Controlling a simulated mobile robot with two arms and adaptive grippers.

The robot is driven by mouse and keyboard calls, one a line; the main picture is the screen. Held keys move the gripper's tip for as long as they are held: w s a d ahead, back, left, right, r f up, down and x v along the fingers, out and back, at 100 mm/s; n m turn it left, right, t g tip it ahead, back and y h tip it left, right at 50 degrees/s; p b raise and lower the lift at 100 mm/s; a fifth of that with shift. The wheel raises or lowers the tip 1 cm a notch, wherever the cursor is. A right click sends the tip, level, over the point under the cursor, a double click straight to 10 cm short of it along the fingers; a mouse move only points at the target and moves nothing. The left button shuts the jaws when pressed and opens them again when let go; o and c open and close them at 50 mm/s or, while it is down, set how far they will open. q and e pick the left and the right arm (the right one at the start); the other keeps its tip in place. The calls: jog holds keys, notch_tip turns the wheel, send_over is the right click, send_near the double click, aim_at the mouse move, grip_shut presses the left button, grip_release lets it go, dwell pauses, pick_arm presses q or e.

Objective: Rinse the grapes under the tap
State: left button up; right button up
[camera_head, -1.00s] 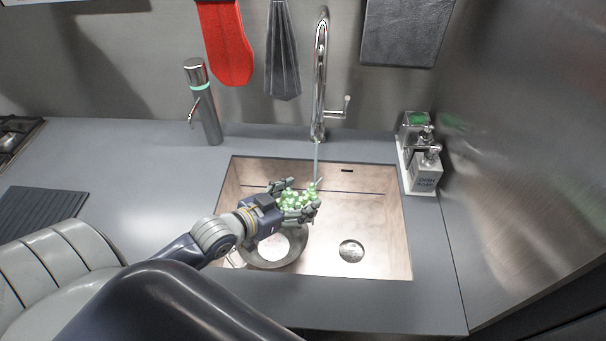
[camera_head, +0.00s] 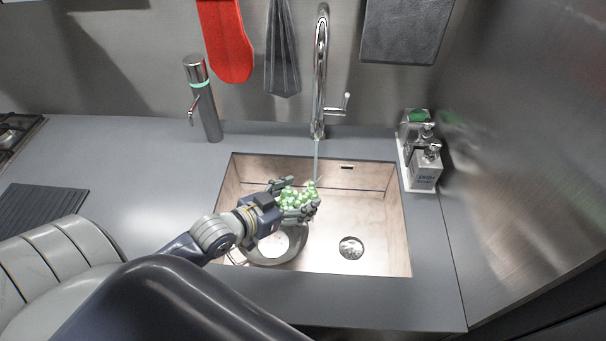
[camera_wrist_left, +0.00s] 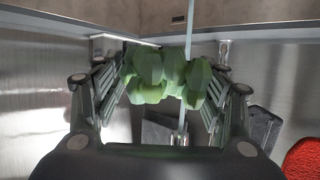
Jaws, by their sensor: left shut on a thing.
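A bunch of green grapes (camera_head: 297,198) is held by my left gripper (camera_head: 293,200) over the sink (camera_head: 384,240). In the left wrist view the grapes (camera_wrist_left: 165,76) sit between the two fingers of my left gripper (camera_wrist_left: 163,85), which is shut on them. The chrome tap (camera_head: 321,75) stands behind the sink. A thin stream of water (camera_head: 316,160) falls from it to the right side of the grapes. In the left wrist view the stream (camera_wrist_left: 189,30) runs down at the grapes. My right gripper is not in view.
A round bowl or colander (camera_head: 285,248) sits in the sink below my left gripper, partly hidden. The drain (camera_head: 351,247) is to its right. A dispenser (camera_head: 203,100) stands left of the tap, and soap bottles (camera_head: 425,168) at the right. A red mitt (camera_head: 226,42) hangs on the wall.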

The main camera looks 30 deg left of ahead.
pick_arm(q)
jog(key=shift+r, duration=0.1)
jog(key=s+r+p, duration=0.1)
jog(key=p, duration=0.1)
jog(key=s+d+r+p, duration=0.1)
jog(key=s+r+p, duration=0.1)
jog(key=p, duration=0.1)
jog(key=shift+s+d, duration=0.1)
jog(key=shift+s, duration=0.05)
jog(key=shift+s+d+r+p, duration=0.3)
jog(key=shift+s+r+p, duration=0.2)
jog(key=shift+s+p, duration=0.2)
